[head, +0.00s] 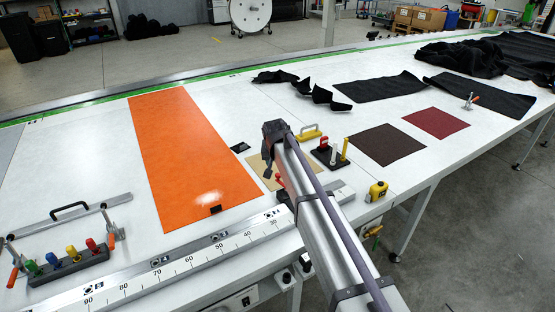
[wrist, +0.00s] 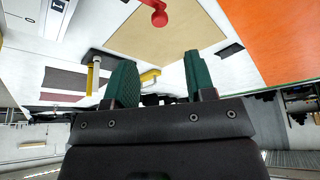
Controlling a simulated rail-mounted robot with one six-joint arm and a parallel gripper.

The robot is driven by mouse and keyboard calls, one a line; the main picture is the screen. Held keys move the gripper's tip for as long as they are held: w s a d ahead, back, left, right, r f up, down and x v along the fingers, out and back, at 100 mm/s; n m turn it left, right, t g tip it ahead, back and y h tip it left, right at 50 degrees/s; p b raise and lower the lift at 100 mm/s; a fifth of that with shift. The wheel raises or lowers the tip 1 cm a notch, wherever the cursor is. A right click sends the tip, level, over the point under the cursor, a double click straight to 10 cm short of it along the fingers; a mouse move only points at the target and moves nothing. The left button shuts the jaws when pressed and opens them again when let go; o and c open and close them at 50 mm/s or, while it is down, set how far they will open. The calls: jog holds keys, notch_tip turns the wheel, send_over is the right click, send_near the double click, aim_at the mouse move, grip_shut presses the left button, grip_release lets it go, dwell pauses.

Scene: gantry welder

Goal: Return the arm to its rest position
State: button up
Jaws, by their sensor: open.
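My gripper (wrist: 161,80) shows in the wrist view with its two green-padded fingers wide apart and nothing between them. Beyond the fingers, that view shows a tan sheet (wrist: 160,40) on the white table and a red-ended object (wrist: 157,14) at the top edge. In the head view my arm reaches from the bottom right over the table, and its end is at the middle. The tan sheet (head: 257,165) is partly hidden behind my arm there. The fingers cannot be made out in the head view. No rest position is marked in either view.
An orange sheet (head: 185,150) lies left of my arm. A yellow-handled tool (head: 306,135), a black stand with pegs (head: 328,157) and a yellow tape measure (head: 377,190) are close on its right. A long ruler (head: 185,255) runs along the front edge. A tool rack (head: 68,264) stands lower left.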

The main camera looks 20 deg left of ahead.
jog(key=s+d+f+m+g+b, duration=0.1)
jog(key=s+d, duration=0.9)
jog(key=d, duration=0.5)
jog(key=s+d+f+m+g+b, duration=0.1)
jog(key=s+d+f, duration=0.1)
jog(key=s+d, duration=0.8)
jog(key=s+d+f+g+h+b, duration=0.1)
jog(key=s+d+g, duration=0.1)
jog(key=s+d, duration=0.8)
jog(key=d, duration=0.9)
jog(key=shift+d+f+m, duration=0.25)
jog(key=shift+d+m, duration=0.15)
